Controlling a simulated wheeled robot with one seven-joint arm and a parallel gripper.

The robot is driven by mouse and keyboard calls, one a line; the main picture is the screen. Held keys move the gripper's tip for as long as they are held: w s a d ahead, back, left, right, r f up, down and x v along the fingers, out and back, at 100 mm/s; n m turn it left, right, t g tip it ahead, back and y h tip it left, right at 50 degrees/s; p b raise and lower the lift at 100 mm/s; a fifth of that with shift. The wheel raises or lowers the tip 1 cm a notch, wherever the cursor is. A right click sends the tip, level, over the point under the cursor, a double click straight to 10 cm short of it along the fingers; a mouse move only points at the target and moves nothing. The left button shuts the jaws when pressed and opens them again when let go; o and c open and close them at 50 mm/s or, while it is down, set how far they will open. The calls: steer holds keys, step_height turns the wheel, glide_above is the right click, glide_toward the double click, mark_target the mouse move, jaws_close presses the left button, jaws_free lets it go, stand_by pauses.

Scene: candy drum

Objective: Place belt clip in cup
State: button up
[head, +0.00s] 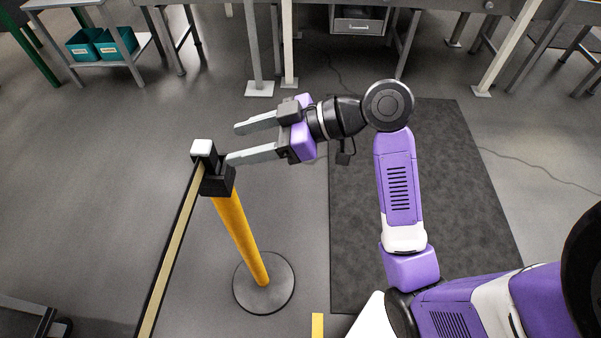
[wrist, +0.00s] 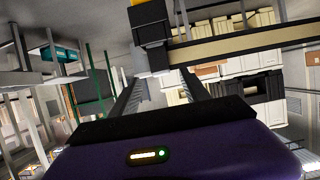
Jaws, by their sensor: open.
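The belt clip (head: 203,149), a black block with a white top, is at the end of the tan, black-edged belt (head: 172,250). It is at the top of the yellow post (head: 240,238), against the black cup (head: 217,184); I cannot tell whether it is fully seated. My gripper (head: 233,143) is open and empty, its fingers pointing left. The nearer fingertip is close beside the clip and cup; contact is unclear. In the wrist view the clip's white part (wrist: 155,73) shows between the fingers, with the dark cup (wrist: 151,28) above it.
The post stands on a round dark base (head: 264,283). The belt runs to the lower left. A dark mat (head: 460,200) lies to the right under my arm. Workbenches (head: 355,25) and a shelf with teal bins (head: 103,43) stand at the back.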

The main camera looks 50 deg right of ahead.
steer(key=a+f+m, duration=0.1)
steer(key=f, duration=0.1)
steer(key=s+a+f+m+t+h, duration=0.1)
steer(key=f+m, duration=0.1)
steer(key=f, duration=0.1)
steer(key=a+f+m+h, duration=0.1)
steer(key=f+m, duration=0.1)
steer(key=shift+s+a+f+t, duration=0.15)
steer(key=shift+f+t, duration=0.05)
steer(key=shift+t, duration=0.2)
steer(key=s+f+m+h, duration=0.45)
steer(key=s+f, duration=0.25)
steer(key=s, duration=0.2)
steer(key=s+r+n+t, duration=0.1)
steer(key=s+r, duration=0.1)
steer(key=s, duration=0.6)
steer(key=s+a+r+n+t+h, duration=0.1)
steer(key=s+r, duration=0.2)
steer(key=s, duration=0.6)
steer(key=shift+s+a+r, duration=0.25)
steer(key=shift+s+a, duration=0.05)
